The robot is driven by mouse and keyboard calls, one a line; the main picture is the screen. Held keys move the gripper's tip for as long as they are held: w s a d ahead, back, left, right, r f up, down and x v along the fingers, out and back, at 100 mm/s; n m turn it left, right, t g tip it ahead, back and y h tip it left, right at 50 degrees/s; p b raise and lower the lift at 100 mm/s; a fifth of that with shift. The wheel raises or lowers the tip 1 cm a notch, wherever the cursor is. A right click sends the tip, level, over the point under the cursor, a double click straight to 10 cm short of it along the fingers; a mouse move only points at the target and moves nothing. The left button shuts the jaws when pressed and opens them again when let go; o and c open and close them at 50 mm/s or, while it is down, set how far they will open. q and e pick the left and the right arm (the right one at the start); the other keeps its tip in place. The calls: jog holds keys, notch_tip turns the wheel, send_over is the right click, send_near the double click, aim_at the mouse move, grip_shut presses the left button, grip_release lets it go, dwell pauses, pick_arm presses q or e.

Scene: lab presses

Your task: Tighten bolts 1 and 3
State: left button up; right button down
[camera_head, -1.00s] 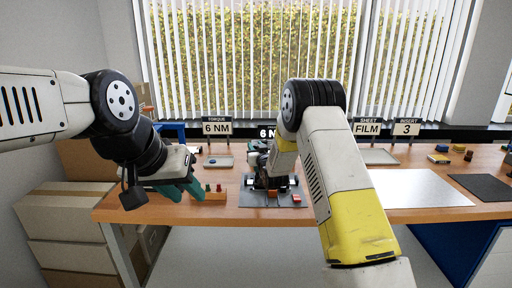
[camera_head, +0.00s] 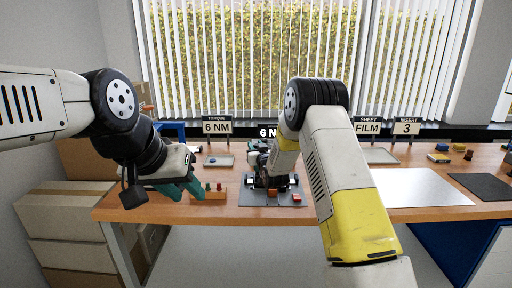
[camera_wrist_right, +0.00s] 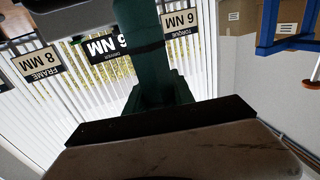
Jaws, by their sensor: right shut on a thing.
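My right gripper (camera_head: 262,165) is shut on a dark green driver, partly hidden behind my right forearm in the head view. In the right wrist view the driver (camera_wrist_right: 150,60) stands out from the gripper, beside a black "6 NM DRIVER" label (camera_wrist_right: 107,47). Below the gripper is a dark fixture (camera_head: 282,181) on a grey mat (camera_head: 245,198). The bolts and the driver's tip are too small or hidden to tell apart. My left gripper (camera_head: 186,189) has teal fingers that look apart and empty, beside a small wooden block with red and green pegs (camera_head: 212,192).
A "TORQUE 6 NM" sign (camera_head: 216,127) stands behind a shallow tray (camera_head: 218,161). "SHEET FILM" (camera_head: 368,128) and "INSERT 3" (camera_head: 405,128) signs stand at the back right. A pale sheet (camera_head: 420,188) and a black mat (camera_head: 482,187) lie on the right. A small red block (camera_head: 297,197) lies on the grey mat.

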jog(key=shift+f, duration=0.2)
notch_tip(320, 180, up, 4)
jog(key=shift+f, duration=0.1)
dwell(0.8)
dwell(0.4)
